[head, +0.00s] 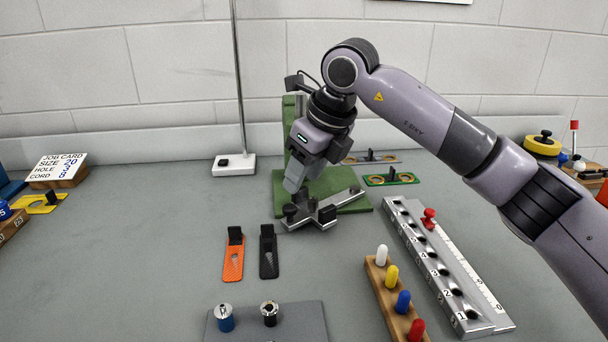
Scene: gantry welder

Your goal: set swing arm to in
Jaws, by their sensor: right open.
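The green gantry welder (281,195) stands at the middle back of the bench, its upright partly hidden behind my right arm. A grey metal bar (345,199), which looks like the swing arm, lies low over its green base and slants from front left to back right. A dark knob (291,211) stands at its front left end. My right gripper (294,186) points down just above and behind this knob. It is open, and I see nothing held in it. Whether its fingertips touch the metal cannot be told. My left gripper is out of view.
Orange (233,262) and black (268,257) tags lie in front of the welder. A numbered metal rail (440,270) and a wooden rack of coloured pegs (381,287) stand at right. A white-based post (234,166) stands behind left. The left bench is mostly clear.

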